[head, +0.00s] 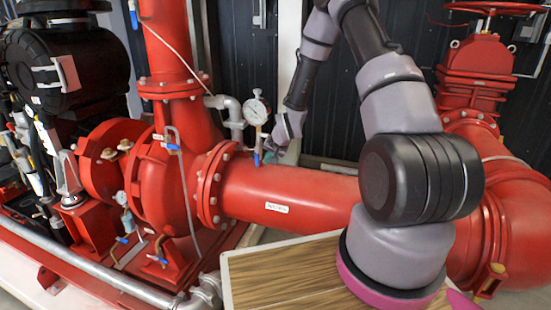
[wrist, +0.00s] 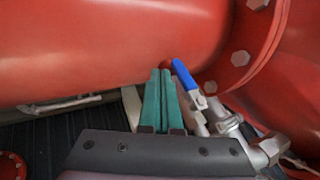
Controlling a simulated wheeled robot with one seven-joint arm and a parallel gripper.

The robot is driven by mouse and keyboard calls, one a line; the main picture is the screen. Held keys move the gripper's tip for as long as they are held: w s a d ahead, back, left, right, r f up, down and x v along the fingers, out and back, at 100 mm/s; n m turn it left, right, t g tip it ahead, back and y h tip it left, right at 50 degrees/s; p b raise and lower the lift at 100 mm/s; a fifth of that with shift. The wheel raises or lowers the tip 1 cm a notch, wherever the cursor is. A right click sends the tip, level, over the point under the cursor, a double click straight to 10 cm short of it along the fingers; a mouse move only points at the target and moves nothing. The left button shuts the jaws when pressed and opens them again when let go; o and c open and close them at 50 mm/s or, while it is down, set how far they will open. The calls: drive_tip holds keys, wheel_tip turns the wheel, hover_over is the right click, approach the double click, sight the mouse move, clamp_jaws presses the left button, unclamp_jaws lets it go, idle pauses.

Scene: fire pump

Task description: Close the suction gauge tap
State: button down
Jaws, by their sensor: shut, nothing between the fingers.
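The suction gauge (head: 257,111), with a round white dial, stands above the red suction pipe (head: 300,195). Its tap has a blue lever (head: 256,159), which hangs below the gauge close to the pipe. In the wrist view the blue lever (wrist: 184,74) lies just right of my fingertips, with its free end toward the red pipe. It looks roughly in line with the silver tap fitting (wrist: 198,118). My gripper (wrist: 160,76) is shut and empty, its teal fingers together beside the lever. I cannot tell whether they touch it. In the head view my gripper (head: 272,150) is right of the tap.
Red flanges with bolts (head: 209,186) stand left of the tap. Dark ribbed panels stand behind. A wood-topped surface (head: 285,275) is in front.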

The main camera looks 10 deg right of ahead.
drive_tip(key=shift+w+a, duration=0.45)
drive_tip(key=shift+a, duration=0.1)
